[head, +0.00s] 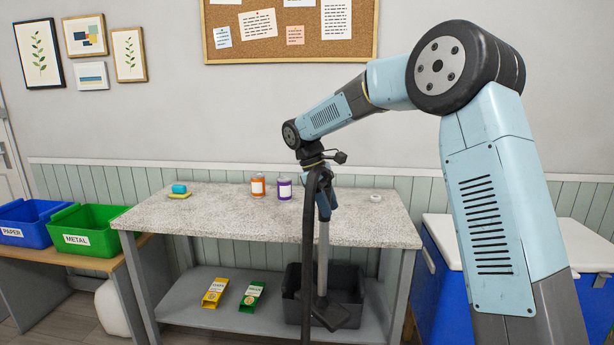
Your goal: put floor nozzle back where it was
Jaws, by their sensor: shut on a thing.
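The floor nozzle (323,252) shows as a grey upright tube with a dark, flat foot (330,316) at its lower end. My gripper (324,208) is shut on the upper part of the nozzle, in front of the speckled table (215,215). The nozzle hangs roughly upright, and its foot shows in front of the lower shelf and a dark bin. A dark hose (308,240) curves over beside my gripper and runs down left of the tube. The exact grip is partly hidden by the hose and my wrist.
An orange-labelled jar (258,187), a purple-labelled jar (284,190), a sponge stack (179,190) and a white ring (375,198) are on the tabletop. The dark bin (349,286) and two cartons (215,292) are on the lower shelf (190,312). Blue coolers (437,262) stand right.

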